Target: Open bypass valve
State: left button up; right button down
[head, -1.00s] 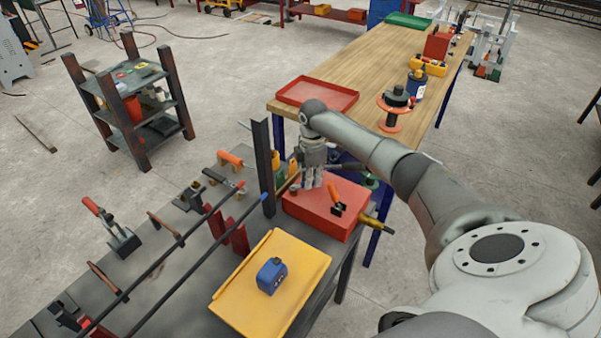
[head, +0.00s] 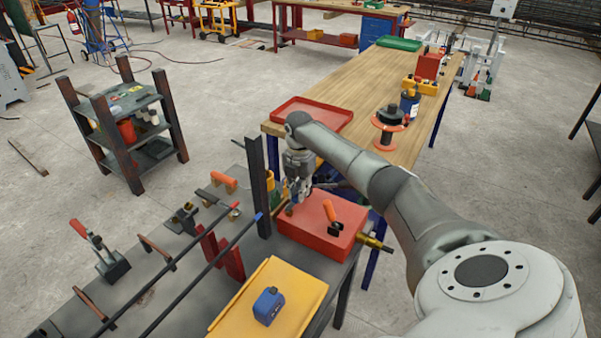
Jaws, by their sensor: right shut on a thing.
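A red box (head: 309,237) sits on the dark bench's right end, with a brass fitting (head: 374,243) on its right side. An orange-handled lever with a black base (head: 331,212) stands on its top. A small brownish knob (head: 289,210) shows at the box's back left. My right gripper (head: 296,200) points down over that corner, its fingers shut at the knob. The fingers partly hide what they hold, and the contact is small in the picture. The lever stands apart, to the right of the fingers. My left gripper is out of view.
A dark upright post (head: 258,187) stands just left of my right gripper. A yellow tray (head: 236,312) with a blue item (head: 268,305) lies in front of the box. Long bars cross the bench at left. A wooden table (head: 365,75) with a red tray (head: 313,114) stands behind.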

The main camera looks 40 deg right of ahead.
jog(key=shift+a, duration=0.1)
dwell(0.3)
jog(key=c, duration=1.4)
grip_release()
jog(key=shift+r, duration=0.1)
notch_tip(320, 180, up, 12)
jog(key=shift+f, duration=0.1)
